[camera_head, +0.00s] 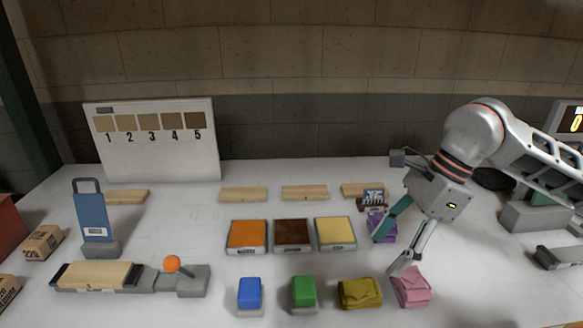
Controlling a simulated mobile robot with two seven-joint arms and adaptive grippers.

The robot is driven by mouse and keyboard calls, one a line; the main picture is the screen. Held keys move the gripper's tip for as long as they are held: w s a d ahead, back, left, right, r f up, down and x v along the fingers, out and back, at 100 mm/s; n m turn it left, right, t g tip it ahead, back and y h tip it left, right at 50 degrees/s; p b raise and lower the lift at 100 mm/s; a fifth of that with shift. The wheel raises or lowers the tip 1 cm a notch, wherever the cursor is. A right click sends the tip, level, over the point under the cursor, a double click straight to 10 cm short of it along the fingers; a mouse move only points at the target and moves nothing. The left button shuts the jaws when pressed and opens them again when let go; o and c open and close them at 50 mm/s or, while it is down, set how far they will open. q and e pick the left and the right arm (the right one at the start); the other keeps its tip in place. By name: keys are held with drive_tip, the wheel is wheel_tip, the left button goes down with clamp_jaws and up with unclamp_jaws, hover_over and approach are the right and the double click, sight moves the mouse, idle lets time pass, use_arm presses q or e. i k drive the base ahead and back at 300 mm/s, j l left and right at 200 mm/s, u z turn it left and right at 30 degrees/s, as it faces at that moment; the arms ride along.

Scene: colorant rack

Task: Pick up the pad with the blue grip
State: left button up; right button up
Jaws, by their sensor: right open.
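The pad with the blue grip (249,292) stands at the front of the white table, left of centre, its blue block on a pale grey base. A similar pad with a green grip (303,291) stands just right of it. My right gripper (391,252) comes in from the right and is open and empty. Its fingers point down to the left, near a purple cloth (382,226) and a pink cloth (411,287), well right of the blue grip. Whether the fingers touch either cloth is unclear. My left gripper is not in view.
Orange (247,235), dark brown (293,234) and yellow (335,232) trays stand behind the pads. An olive cloth (360,292) lies right of the green grip. A clamp fixture (192,280) with an orange knob and a wooden board (97,275) is at left. A numbered board (150,155) stands behind.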

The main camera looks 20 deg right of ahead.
sight(250, 304)
drive_tip(key=k, duration=1)
